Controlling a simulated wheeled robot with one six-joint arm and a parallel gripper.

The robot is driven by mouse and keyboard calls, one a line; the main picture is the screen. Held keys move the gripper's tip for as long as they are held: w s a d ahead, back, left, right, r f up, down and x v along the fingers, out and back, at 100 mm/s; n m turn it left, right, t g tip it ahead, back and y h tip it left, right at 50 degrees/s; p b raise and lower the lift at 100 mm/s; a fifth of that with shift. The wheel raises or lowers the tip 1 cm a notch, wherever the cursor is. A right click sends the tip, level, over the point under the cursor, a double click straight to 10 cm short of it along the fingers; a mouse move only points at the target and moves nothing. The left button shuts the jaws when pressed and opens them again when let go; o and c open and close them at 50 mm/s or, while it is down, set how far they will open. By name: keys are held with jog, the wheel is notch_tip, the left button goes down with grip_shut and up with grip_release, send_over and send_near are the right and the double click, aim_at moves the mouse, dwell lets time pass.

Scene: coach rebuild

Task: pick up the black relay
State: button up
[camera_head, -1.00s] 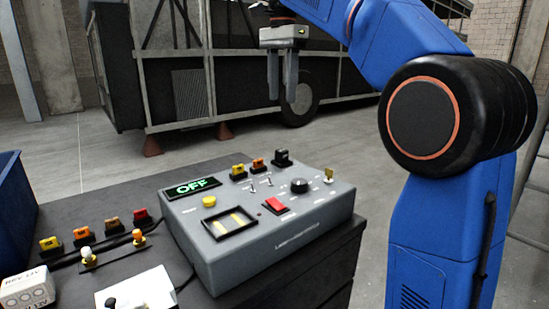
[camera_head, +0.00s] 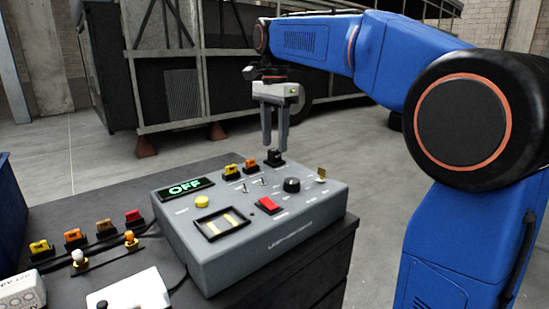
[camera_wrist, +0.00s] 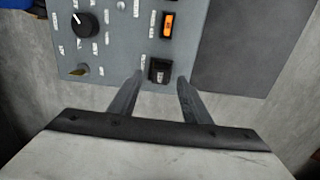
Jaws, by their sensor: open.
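The black relay (camera_head: 275,157) sits upright at the back edge of the grey control box (camera_head: 240,262), at the right end of a short row beside an orange relay (camera_head: 250,166) and a yellow relay (camera_head: 231,172). My gripper (camera_head: 275,147) points down just above the black relay, its fingers open and empty. In the wrist view the black relay (camera_wrist: 159,71) lies ahead between the fingertips of my gripper (camera_wrist: 160,78), closer to the left one. I cannot tell the exact height left between fingertips and relay.
The box carries a black knob (camera_head: 291,185), a red switch (camera_head: 268,205), a yellow button (camera_head: 202,202) and a green OFF display (camera_head: 186,187). Several coloured relays, such as a red one (camera_head: 133,218), stand at left on the dark bench. Open floor lies behind the bench.

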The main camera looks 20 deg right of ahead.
aim_at(274, 156)
jog(key=shift+f, duration=1.4)
grip_shut()
jog(key=shift+r, duration=0.1)
